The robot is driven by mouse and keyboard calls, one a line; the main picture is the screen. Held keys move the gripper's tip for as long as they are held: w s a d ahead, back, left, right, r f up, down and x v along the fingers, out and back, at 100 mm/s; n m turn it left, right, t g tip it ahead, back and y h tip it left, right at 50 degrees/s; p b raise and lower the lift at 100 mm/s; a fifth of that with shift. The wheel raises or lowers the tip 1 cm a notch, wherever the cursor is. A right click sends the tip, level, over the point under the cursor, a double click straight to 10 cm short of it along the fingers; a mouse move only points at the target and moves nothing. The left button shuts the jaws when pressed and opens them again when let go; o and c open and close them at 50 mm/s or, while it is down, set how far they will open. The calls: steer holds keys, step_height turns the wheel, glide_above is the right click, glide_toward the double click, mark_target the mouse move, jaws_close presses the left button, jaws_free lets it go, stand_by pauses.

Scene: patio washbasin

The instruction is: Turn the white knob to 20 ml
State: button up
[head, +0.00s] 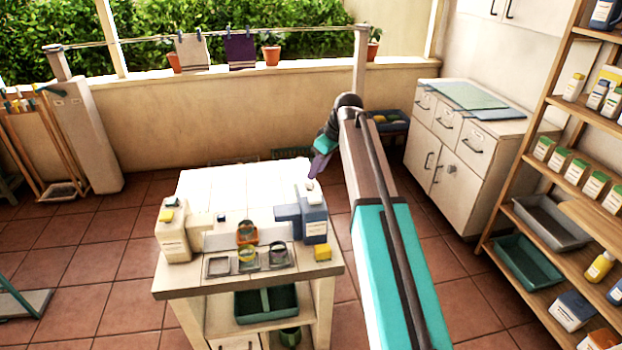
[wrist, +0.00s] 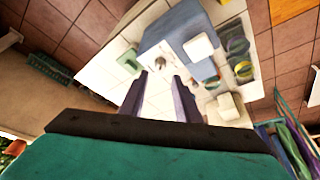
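A blue dispenser (head: 314,222) with a white label stands at the right side of the white-topped table. Any volume marks or set value are too small to read. My gripper (head: 318,172) is above the table's right side, close to the dispenser. In the wrist view its two purple fingers (wrist: 160,88) are apart with nothing between them.
A beige dispenser (head: 172,236) with a yellow part stands at the table's left. Several small cups, among them an orange one (head: 247,232), stand near the front edge. A yellow block (head: 322,253) lies at the front right.

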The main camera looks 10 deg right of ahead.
mark_target(310, 182)
steer(key=shift+p+x, duration=0.65)
steer(key=shift+x, duration=2.3)
jaws_close()
